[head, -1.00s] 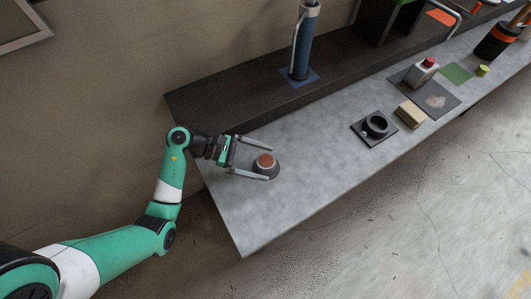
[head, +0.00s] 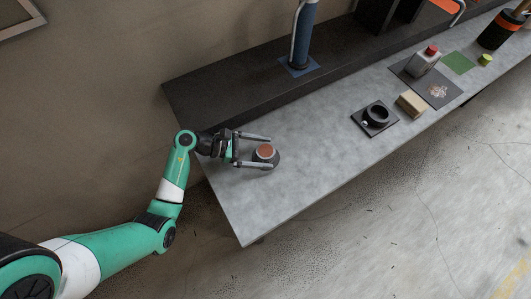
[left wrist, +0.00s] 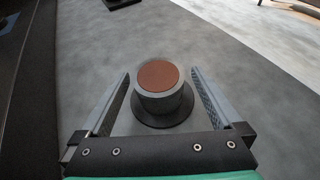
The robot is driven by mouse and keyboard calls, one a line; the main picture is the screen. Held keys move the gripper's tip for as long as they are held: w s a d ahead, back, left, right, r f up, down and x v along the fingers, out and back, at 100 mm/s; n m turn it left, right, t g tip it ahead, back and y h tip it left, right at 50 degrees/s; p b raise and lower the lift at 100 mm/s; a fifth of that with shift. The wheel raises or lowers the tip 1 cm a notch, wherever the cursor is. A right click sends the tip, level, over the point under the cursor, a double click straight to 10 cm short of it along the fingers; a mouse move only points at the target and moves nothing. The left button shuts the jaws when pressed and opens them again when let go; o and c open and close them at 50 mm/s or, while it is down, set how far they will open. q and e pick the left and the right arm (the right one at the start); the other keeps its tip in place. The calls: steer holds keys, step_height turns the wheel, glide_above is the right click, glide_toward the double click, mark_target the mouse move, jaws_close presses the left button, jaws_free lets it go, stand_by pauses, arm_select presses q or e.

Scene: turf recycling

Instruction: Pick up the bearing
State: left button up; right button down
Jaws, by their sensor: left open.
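A short grey cylinder with a brown top, which I take to be the bearing (head: 264,152), stands upright on a dark round base on the grey bench. It also shows in the left wrist view (left wrist: 160,92), in the middle between the fingers. My left gripper (head: 271,152) is open, with one finger on each side of the bearing. In the left wrist view a small gap shows on both sides, so the fingers seem apart from it. The far underside of the base is hidden. My right gripper is in neither view.
A black ring on a square plate (head: 385,124) lies farther along the grey bench (head: 310,185), with a tan block (head: 411,104) and a red-topped container (head: 425,62) beyond. A blue cylinder (head: 303,40) stands on the dark raised shelf (head: 220,95). The bench around the bearing is clear.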

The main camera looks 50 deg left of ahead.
mark_target(268, 150)
arm_select(q)
steer(key=b+x, duration=0.1)
steer(key=x, duration=0.3)
steer(key=shift+w, duration=0.15)
steer(key=shift+r, duration=0.1)
jaws_close()
steer(key=shift+r, duration=0.15)
steer(key=shift+r+p, duration=0.3)
step_height(268, 150, up, 3)
steer(key=shift+f+p, duration=0.15)
steer(key=shift+p, duration=0.6)
steer(key=s+d+r+p, duration=0.1)
steer(key=s+r+p, duration=0.1)
steer(key=s+r, duration=0.2)
steer(key=s+d+r+p, duration=0.2)
steer(key=s+r, duration=0.3)
steer(key=s, duration=0.4)
steer(key=shift+s+d+r+p, duration=0.25)
steer(key=shift+s+p, duration=0.1)
steer(key=shift+p, duration=0.3)
